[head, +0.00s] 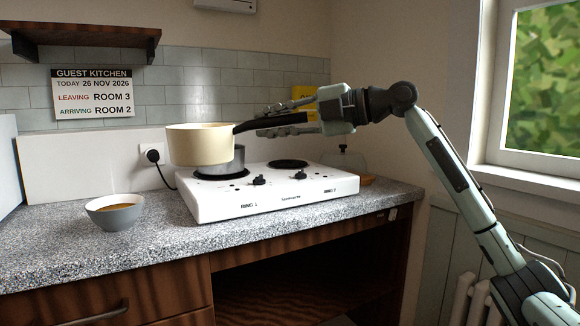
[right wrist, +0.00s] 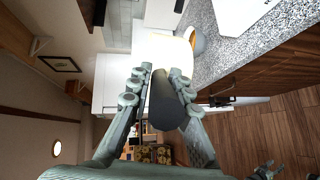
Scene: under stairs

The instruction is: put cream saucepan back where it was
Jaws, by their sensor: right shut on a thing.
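The cream saucepan (head: 200,145) is in the air over the left part of the white two-ring hob (head: 270,200), roughly level. It hides part of a grey metal pot (head: 236,158) standing on the left ring. My right gripper (head: 262,121) is shut on the saucepan's black handle, coming from the right. In the right wrist view the dark handle (right wrist: 165,100) lies between the two fingers, with the pale pan (right wrist: 168,52) beyond. The right ring (head: 288,163) is bare.
A grey bowl with brown contents (head: 114,214) stands on the speckled worktop (head: 150,255), left of the hob. A black plug and cable (head: 153,155) are on the wall behind. A yellow object (head: 303,92) is partly hidden behind my gripper. A wooden shelf (head: 85,32) hangs upper left.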

